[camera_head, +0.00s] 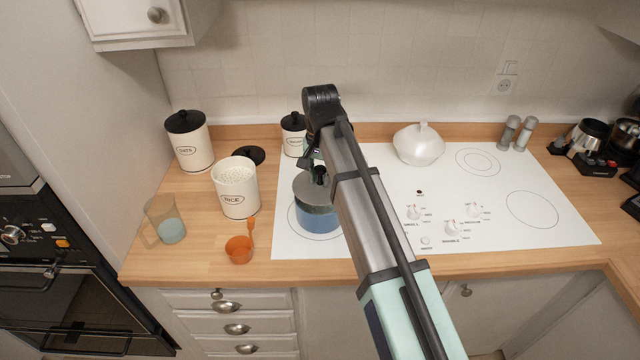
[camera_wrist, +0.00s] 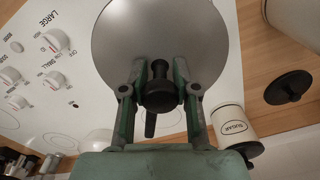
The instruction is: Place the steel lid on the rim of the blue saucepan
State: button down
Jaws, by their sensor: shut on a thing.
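The steel lid (camera_head: 316,191) is at the top of the blue saucepan (camera_head: 318,220) on the left burner of the white hob. The lid appears level and lines up with the pan; whether it touches the rim all round I cannot tell. In the wrist view the round grey lid (camera_wrist: 165,40) fills the upper middle and hides the saucepan's opening. My gripper (camera_wrist: 159,92) is shut on the lid's black knob (camera_wrist: 160,90), one finger on each side. In the head view my arm covers the pan's right side.
The open rice canister (camera_head: 235,188) stands left of the pan, with an orange measuring cup (camera_head: 239,250) and a clear jug (camera_head: 166,220) nearby. The oats canister (camera_head: 189,142) and sugar canister (camera_head: 293,135) stand behind. A white lidded dish (camera_head: 419,144) sits at the back of the hob.

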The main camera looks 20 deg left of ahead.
aim_at(320, 183)
jog(key=shift+f+p, duration=0.45)
jog(key=shift+f, duration=1.45)
jog(key=shift+f, duration=0.15)
jog(key=c, duration=0.9)
grip_release()
jog(key=shift+o, duration=0.2)
notch_tip(320, 183, up, 12)
jog(key=b, duration=0.3)
jog(key=shift+r, duration=0.2)
